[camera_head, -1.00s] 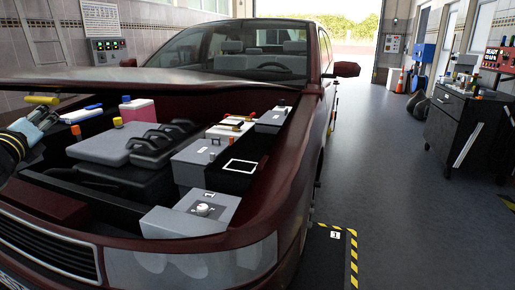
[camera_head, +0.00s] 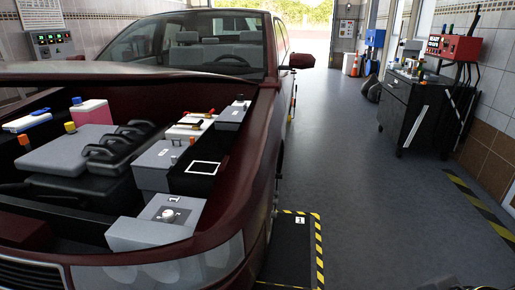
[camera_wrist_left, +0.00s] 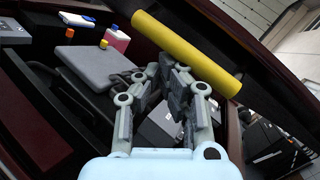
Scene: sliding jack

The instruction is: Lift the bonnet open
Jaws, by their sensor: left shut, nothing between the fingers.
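The dark red bonnet (camera_head: 90,71) is raised over the engine bay in the head view, its lower edge seen nearly edge-on. In the left wrist view its dark underside (camera_wrist_left: 225,35) slants across the upper right. A yellow bar (camera_wrist_left: 187,52) lies along the bonnet's underside. My left gripper (camera_wrist_left: 172,72) is shut and empty just below the bar, in front of the engine bay; whether it touches the bar I cannot tell. The left gripper is out of the head view.
The open engine bay holds a grey cover (camera_head: 67,149), a pink bottle (camera_head: 92,112) and a grey box with a white knob (camera_head: 157,222). A black-and-yellow edged mat (camera_head: 290,248) lies beside the car. A dark tool cabinet (camera_head: 408,110) stands at right. The floor between is clear.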

